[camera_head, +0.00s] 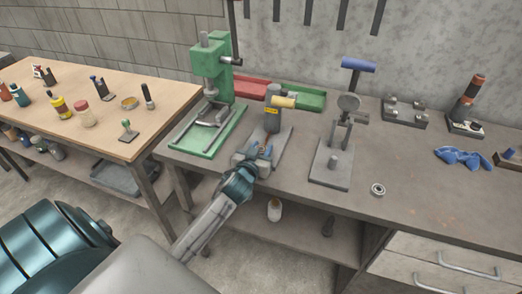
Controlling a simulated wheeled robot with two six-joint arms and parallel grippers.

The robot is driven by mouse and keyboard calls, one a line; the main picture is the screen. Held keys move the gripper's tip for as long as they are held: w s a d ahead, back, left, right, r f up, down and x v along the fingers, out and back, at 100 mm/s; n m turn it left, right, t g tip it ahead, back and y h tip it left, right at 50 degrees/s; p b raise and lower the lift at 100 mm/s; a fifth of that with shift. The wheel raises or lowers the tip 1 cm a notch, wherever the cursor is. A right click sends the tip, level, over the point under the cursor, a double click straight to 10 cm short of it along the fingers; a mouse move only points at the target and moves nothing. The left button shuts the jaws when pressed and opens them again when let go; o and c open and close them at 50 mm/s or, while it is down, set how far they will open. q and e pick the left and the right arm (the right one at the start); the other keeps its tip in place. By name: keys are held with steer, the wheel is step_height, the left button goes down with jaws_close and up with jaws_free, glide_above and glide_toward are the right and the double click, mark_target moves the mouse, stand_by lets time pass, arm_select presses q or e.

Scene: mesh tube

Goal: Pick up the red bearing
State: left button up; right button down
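A small ring-shaped bearing (377,189) lies flat on the grey workbench (440,205), right of the press with the blue handle. It looks metallic grey; I cannot make out a red bearing in this view. My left gripper (259,151) is over the bench's front part, by the grey press with the yellow handle, well left of the bearing. My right gripper is not in view.
A green press (211,63), a grey press with a yellow handle (272,119) and a blue-handled press (335,166) stand on the bench. Red (252,87) and green (304,97) trays are behind. Blue gloves (463,157) lie right. Bench around the bearing is clear.

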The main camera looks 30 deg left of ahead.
arm_select(q)
steer(key=shift+c, duration=0.9)
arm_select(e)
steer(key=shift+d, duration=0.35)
